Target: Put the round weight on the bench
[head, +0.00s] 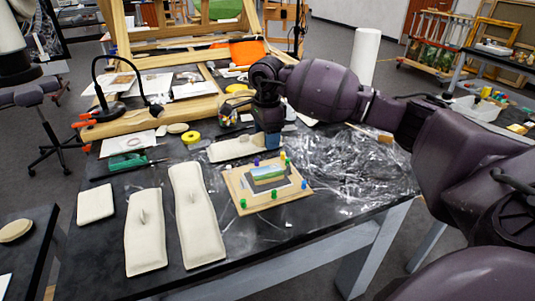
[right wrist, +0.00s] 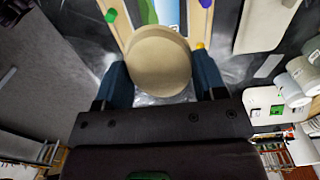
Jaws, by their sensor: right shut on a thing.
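The round weight, a cream disc (right wrist: 158,62), sits between the two blue fingers of my right gripper (right wrist: 163,85) in the right wrist view. My right gripper (head: 268,138) is shut on it and points down over the black bench (head: 105,240), behind the small framed picture (head: 268,173). In the head view the held weight is hidden by the gripper, and I cannot tell its height above the bench. Another round cream pad (head: 15,230) lies on a side table at the lower left. My left gripper is not in view.
Long cream weights with tabs (head: 145,232) (head: 198,215) and a square pad (head: 95,204) lie at the bench's left front. A similar weight (head: 232,149) lies beside the gripper. Clear plastic film (head: 365,165) covers the right side. A black lamp (head: 105,105) stands behind.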

